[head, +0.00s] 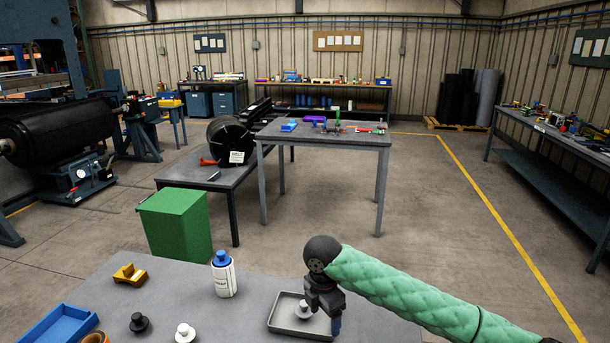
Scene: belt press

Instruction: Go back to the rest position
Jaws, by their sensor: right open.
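My right arm, in a green quilted sleeve, comes in from the right in the head view. Its dark gripper (332,324) points down over the right part of a shallow grey tray (274,324) on the near table. The gripper hides part of the tray. My left gripper is not in view.
The near table (190,290) also bears a white bottle with blue cap (223,275), yellow block (130,274), black knob (139,322), white knob (185,333) and blue tray (62,326). A green bin (176,224) stands behind. The floor at right is clear.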

